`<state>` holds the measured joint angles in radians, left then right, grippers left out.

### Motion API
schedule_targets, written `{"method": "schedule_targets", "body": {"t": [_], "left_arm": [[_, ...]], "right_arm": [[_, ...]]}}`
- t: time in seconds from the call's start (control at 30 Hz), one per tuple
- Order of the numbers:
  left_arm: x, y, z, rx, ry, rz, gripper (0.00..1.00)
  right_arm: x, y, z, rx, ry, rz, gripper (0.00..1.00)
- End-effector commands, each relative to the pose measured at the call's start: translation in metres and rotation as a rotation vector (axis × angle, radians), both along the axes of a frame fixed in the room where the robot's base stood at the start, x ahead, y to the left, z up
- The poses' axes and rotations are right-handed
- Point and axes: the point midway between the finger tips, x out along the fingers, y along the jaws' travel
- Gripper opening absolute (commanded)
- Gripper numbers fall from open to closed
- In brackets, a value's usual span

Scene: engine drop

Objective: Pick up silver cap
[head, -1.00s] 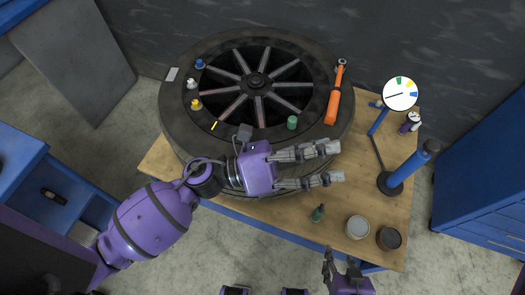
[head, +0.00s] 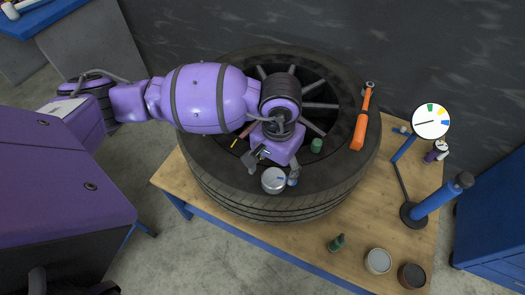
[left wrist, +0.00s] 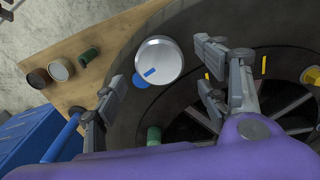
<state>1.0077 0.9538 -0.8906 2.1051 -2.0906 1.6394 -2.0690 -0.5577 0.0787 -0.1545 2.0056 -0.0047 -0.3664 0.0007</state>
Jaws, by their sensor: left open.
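The silver cap (head: 273,181), a round pale metal disc, is over the front part of the tyre (head: 340,185). In the left wrist view the silver cap (left wrist: 159,61) shows a short blue mark and a blue piece at its lower left edge. My left gripper (head: 271,170) is open and points down, with one finger to each side of the cap. In the left wrist view the cap lies between the spread fingers, with a gap to the right finger. Contact with the left finger cannot be told. My right gripper is not in view.
A green cap (head: 316,146) and an orange tool (head: 361,120) lie on the wheel. A yellow cap (left wrist: 311,75) shows in the wrist view. The wooden table (head: 300,243) holds a green bottle (head: 337,243), two cans, a blue pump (head: 437,200) and a gauge (head: 431,121).

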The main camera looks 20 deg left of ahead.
Motion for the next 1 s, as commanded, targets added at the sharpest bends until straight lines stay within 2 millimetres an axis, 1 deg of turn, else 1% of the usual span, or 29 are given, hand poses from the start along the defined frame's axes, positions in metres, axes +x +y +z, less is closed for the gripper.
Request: {"method": "schedule_targets", "body": {"t": [0.17,0.3,0.43,0.6,0.63,0.93,0.97,1.0], "left_arm": [[-0.001,-0.004,-0.023,-0.002,-0.001,0.002,0.67],[0.000,-0.004,-0.042,-0.002,-0.001,0.002,0.67],[-0.001,-0.004,-0.050,-0.003,-0.001,0.001,0.67],[-0.001,-0.004,-0.050,-0.003,-0.001,0.001,0.67],[-0.001,-0.004,-0.050,-0.003,-0.001,0.001,0.66],[-0.001,-0.004,-0.050,-0.004,0.001,0.001,0.27],[-0.002,-0.004,-0.050,-0.003,0.000,0.001,0.23],[-0.001,-0.004,-0.050,-0.004,0.001,0.001,0.23]], "right_arm": [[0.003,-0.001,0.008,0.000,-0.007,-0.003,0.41],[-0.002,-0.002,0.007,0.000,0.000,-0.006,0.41],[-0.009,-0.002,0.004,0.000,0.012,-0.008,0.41],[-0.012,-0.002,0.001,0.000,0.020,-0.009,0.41],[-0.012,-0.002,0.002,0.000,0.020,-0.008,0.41],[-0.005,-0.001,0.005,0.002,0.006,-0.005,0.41],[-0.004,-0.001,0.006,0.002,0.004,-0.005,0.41],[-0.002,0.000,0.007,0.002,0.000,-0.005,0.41]]}}
